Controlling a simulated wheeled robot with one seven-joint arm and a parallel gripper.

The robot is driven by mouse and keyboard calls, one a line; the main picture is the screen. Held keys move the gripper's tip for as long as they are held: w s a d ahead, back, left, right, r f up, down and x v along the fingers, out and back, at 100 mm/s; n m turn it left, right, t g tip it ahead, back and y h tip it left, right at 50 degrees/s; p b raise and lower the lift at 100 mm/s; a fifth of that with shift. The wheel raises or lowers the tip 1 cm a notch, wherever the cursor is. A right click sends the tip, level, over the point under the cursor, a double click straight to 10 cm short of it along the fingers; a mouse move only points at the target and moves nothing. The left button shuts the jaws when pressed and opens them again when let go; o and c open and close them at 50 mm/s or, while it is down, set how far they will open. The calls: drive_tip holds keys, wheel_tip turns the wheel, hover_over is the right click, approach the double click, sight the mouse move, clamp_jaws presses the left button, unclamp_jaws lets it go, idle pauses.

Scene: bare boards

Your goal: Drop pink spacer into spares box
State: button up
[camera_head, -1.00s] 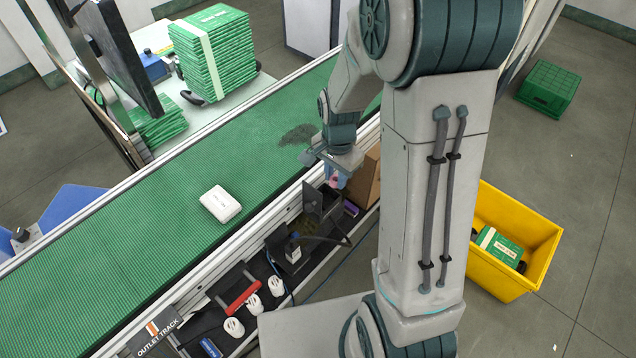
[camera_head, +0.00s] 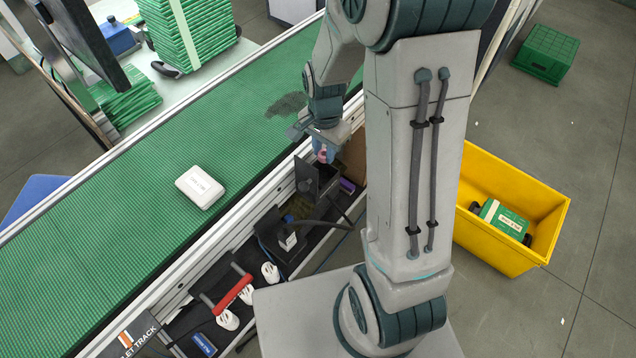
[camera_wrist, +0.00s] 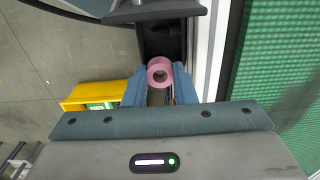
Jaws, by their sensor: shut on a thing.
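The pink spacer (camera_wrist: 160,73) is a ring with a hole in its middle. It sits between the two blue fingertips of my gripper (camera_wrist: 160,92) in the wrist view, and the fingers are shut on it. In the head view the pink spacer (camera_head: 323,155) shows at the tip of my gripper (camera_head: 324,150), above a dark open box (camera_head: 318,180) on the shelf beside the conveyor. I cannot read a label that marks any container as the spares box.
A green conveyor (camera_head: 110,230) carries a white box (camera_head: 201,187). The shelf beside it holds a red-handled tool (camera_head: 234,293), white coils and a dark device with cables. A yellow bin (camera_head: 490,240) with a green package stands on the floor at right. A brown carton (camera_head: 355,155) is close behind my gripper.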

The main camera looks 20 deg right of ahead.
drive_tip(key=b, duration=0.4)
hover_over(323, 181)
drive_tip(key=shift+f, duration=2.85)
drive_tip(key=o, duration=1)
drive_tip(key=shift+o, duration=0.2)
wheel_tip(323, 181, up, 14)
drive_tip(key=s+r+n+t, duration=0.2)
drive_tip(key=s+r+n, duration=0.2)
drive_tip(key=s+n, duration=0.6)
drive_tip(key=s, duration=0.4)
drive_tip(key=shift+n+t, duration=0.3)
drive_tip(key=shift+t, duration=0.1)
